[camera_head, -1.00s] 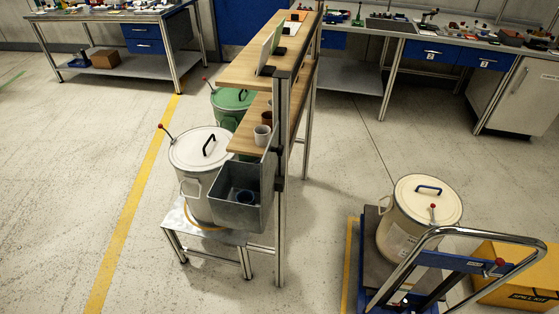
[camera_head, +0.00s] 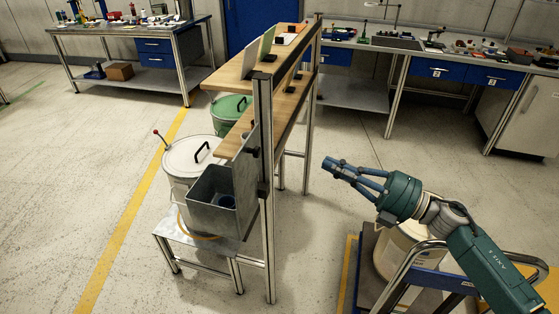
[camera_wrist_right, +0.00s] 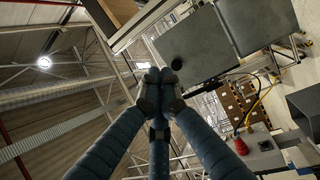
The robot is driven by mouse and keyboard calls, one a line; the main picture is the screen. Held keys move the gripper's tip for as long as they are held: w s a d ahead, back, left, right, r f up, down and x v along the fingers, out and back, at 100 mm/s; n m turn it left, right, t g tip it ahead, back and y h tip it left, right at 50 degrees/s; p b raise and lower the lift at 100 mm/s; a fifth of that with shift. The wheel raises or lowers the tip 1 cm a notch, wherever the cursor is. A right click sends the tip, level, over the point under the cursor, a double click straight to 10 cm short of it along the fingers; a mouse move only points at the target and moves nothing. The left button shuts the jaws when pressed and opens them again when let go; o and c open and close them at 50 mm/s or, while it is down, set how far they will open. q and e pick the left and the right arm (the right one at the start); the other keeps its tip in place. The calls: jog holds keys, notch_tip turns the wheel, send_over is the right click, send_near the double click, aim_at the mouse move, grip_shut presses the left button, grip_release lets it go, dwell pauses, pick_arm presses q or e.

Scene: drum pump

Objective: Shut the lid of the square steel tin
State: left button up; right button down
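The square steel tin (camera_head: 219,204) is a grey open-topped metal box fixed beside the front post of the wooden shelf rack. Its lid (camera_head: 246,160) looks to be the grey sheet standing up at the right side of the box. My right gripper (camera_head: 334,167) is to the right of the rack, clear of the tin and pointing left. Its blue fingers are together and hold nothing; the tips also meet in the right wrist view (camera_wrist_right: 159,80). My left gripper is not in view.
The rack post (camera_head: 265,200) stands between my right gripper and the tin. A trolley with a cream drum (camera_head: 395,255) is below my right arm. Floor between rack and trolley is clear.

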jog(key=s+r+n+g, duration=0.1)
jog(key=s+n+g, duration=0.2)
jog(key=p, duration=0.5)
send_near(259, 152)
jog(key=shift+g+y, duration=0.3)
jog(key=x, duration=0.5)
jog(key=shift+w+a+r, duration=0.15)
jog(key=shift+w+a, duration=0.1)
jog(key=shift+w, duration=0.1)
jog(key=shift+w+a+p, duration=0.2)
jog(key=shift+a+p, duration=0.15)
jog(key=shift+a, duration=0.3)
jog(key=shift+w+n, duration=0.1)
jog(key=shift+n, duration=0.2)
